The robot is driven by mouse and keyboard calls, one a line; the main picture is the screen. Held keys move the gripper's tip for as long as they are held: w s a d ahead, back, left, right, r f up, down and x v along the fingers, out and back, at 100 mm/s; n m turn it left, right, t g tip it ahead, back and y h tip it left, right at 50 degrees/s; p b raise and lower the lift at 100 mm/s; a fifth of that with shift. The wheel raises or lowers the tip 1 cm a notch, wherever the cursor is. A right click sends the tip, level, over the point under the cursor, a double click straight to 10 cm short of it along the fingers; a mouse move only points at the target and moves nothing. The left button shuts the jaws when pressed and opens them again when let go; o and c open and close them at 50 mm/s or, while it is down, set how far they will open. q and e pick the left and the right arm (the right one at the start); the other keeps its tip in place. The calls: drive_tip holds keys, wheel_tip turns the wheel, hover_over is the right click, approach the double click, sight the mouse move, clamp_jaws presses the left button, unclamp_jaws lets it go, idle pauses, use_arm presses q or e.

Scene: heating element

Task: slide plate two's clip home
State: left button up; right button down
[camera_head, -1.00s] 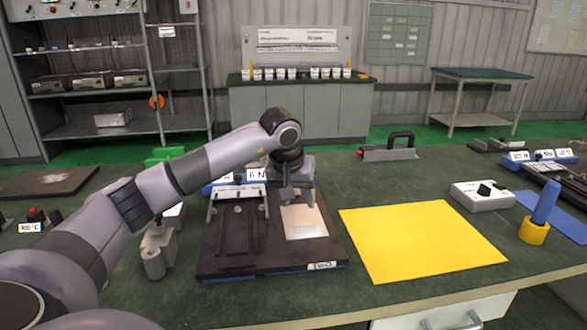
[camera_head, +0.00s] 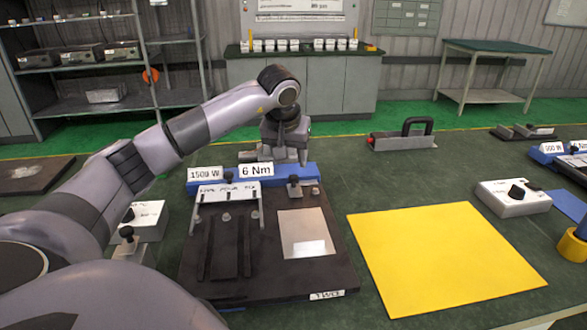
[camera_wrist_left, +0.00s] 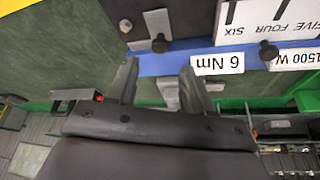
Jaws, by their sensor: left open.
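Plate two is a dark board (camera_head: 265,278) with a "TWO" label on its front edge. It carries a pale metal sheet (camera_head: 306,232) at the right. A small silver clip with a black knob (camera_head: 295,188) stands at the back, just behind the sheet; it also shows in the left wrist view (camera_wrist_left: 157,24). My left gripper (camera_head: 283,158) is behind the board's blue back strip, apart from the clip. In the left wrist view its fingers (camera_wrist_left: 157,82) are spread, with nothing between them.
The blue strip (camera_head: 205,187) bears "1500 W" and "6 Nm" labels. A silver bracket (camera_head: 229,191) stands on the board's left. A yellow mat (camera_head: 440,255) lies to the right, with a grey control box (camera_head: 512,198) beyond. A black-handled block (camera_head: 402,141) stands farther back.

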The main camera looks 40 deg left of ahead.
sight(293, 177)
use_arm(q)
drive_tip(key=x, duration=0.6)
drive_tip(key=shift+w+f, duration=0.1)
drive_tip(key=shift+f, duration=0.3)
drive_tip(key=shift+c, duration=0.4)
clamp_jaws()
